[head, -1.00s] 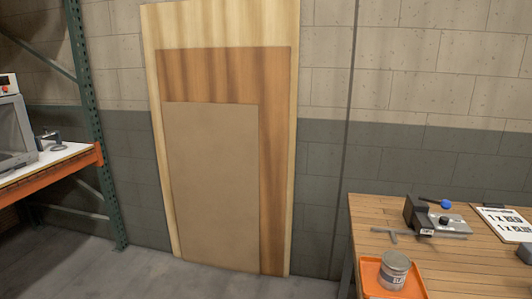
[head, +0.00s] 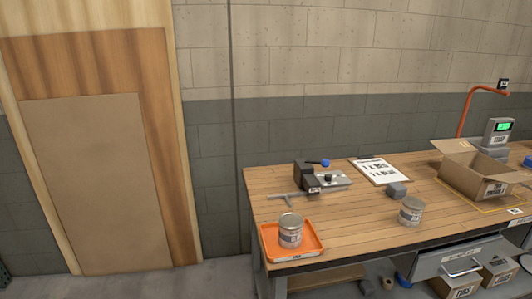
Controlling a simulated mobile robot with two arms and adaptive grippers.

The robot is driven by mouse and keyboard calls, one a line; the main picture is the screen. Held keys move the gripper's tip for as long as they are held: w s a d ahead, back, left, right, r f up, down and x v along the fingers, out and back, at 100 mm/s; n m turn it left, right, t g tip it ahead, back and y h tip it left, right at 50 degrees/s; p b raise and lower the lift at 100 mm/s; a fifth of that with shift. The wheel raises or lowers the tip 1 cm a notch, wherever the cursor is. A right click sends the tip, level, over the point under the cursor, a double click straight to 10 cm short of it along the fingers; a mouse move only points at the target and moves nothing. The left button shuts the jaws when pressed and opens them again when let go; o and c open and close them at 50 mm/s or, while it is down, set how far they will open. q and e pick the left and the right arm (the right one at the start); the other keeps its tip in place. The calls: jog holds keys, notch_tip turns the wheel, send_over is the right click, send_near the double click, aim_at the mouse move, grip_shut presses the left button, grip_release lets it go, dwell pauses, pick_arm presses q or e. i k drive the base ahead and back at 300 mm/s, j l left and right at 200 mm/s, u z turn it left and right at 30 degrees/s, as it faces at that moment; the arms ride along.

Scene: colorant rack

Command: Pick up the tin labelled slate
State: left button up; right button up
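Two tins stand on a wooden workbench at the right in the head view. One tin (head: 290,230) stands upright in an orange tray (head: 312,244) at the bench's near left corner. The other tin (head: 411,210) stands upright on the bare bench top, near the front edge. Both are grey metal with printed labels, too small to read, so I cannot tell which is slate. Neither of my grippers is in view.
The bench (head: 350,224) also holds a grey clamp-like tool (head: 312,180), a printed sheet (head: 379,170), a small grey block (head: 397,190) and an open cardboard box (head: 470,180). A drawer (head: 465,259) juts out below. Boards (head: 90,180) lean against the wall at left.

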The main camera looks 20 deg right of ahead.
aim_at(411, 211)
jog(key=z, duration=1.75)
jog(key=i+l+u, duration=0.1)
